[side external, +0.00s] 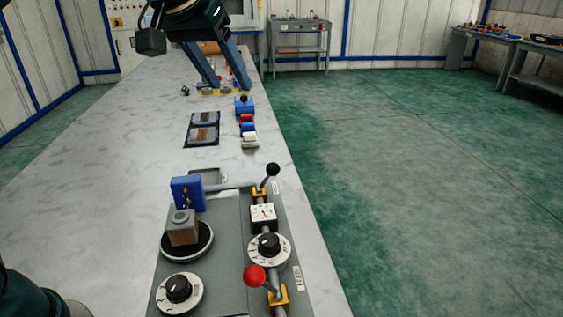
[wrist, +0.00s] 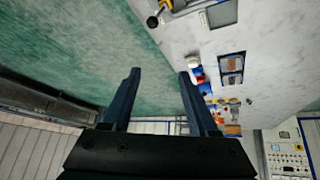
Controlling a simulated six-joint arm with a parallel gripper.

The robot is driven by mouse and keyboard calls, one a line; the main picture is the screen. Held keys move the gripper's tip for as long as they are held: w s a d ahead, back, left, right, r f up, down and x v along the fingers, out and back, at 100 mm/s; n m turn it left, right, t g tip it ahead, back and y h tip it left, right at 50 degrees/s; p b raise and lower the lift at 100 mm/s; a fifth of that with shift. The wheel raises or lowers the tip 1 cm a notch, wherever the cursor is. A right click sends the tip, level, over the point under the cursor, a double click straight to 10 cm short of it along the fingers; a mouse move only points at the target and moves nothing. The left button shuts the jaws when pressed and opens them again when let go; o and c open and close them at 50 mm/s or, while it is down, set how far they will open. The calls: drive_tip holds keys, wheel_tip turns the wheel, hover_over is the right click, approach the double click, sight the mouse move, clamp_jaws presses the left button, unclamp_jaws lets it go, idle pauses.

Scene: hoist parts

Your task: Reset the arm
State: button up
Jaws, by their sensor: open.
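My gripper (side external: 232,88) is at the top of the side external view, raised over the far part of the long pale table (side external: 120,150). Its two dark blue fingers are spread apart with nothing between them. In the wrist view my gripper (wrist: 157,78) also shows open and empty, with green floor and table edge behind the fingers. The hoist panel (side external: 225,225) lies at the near end of the table. It carries dials, a black-knobbed lever (side external: 271,171), a red-knobbed lever (side external: 256,276), a blue block (side external: 187,194) and a grey-brown block (side external: 182,229) on a round black base.
Small parts stand near the far end, partly behind the fingers. A grey workbench (side external: 301,45) stands beyond. Open floor lies to the right.

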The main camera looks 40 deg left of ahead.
drive_tip(key=s+f+m, duration=0.1)
drive_tip(key=s+f, duration=0.1)
drive_tip(key=s, duration=1.1)
drive_tip(key=s+f+m+g+h, duration=0.1)
drive_tip(key=s+f, duration=0.7)
drive_tip(key=f, duration=0.3)
drive_tip(key=shift+s+d+m, duration=0.3)
drive_tip(key=shift+d+m, duration=0.1)
drive_tip(key=shift+d, duration=0.05)
